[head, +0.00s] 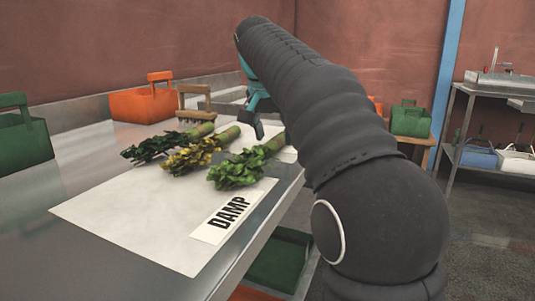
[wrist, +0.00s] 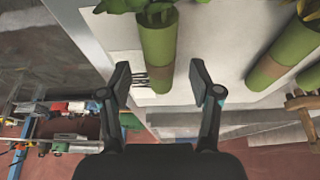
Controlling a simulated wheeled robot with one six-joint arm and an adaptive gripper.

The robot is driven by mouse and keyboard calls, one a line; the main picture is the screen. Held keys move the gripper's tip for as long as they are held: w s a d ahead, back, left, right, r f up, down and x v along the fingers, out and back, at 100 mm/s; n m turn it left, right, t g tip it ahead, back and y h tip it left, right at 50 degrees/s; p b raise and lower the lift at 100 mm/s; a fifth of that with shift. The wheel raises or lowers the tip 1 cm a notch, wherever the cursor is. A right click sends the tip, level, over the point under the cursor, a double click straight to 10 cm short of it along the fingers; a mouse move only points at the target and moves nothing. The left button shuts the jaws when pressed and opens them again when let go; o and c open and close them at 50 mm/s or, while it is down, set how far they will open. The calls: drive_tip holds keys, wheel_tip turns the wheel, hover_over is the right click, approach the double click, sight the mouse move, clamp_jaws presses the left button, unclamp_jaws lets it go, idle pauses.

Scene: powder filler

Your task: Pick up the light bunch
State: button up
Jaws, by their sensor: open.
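Three leafy bunches with thick pale green stems lie side by side on a white sheet (head: 130,215). The light green bunch (head: 235,171) is at the right, nearest the table edge. The middle bunch (head: 188,158) is yellowish, and the left bunch (head: 160,145) is dark green. My gripper (head: 258,131) is open and empty near the stem end of the light bunch. In the wrist view, the light bunch's stem (wrist: 158,45) appears between the open fingers of my gripper (wrist: 158,82). The height gap cannot be told. My arm hides part of the head view.
A label reading DAMP (head: 230,213) lies on the sheet's front right. Behind stand an orange basket (head: 145,106) and a wooden rack (head: 196,103). A green basket (head: 22,136) is at the left. The steel table's edge (head: 240,255) drops to shelves at right.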

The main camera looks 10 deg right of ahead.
drive_tip(key=shift+x, duration=1.05)
drive_tip(key=c, duration=1.2)
drive_tip(key=shift+o, duration=0.2)
drive_tip(key=shift+r, duration=0.1)
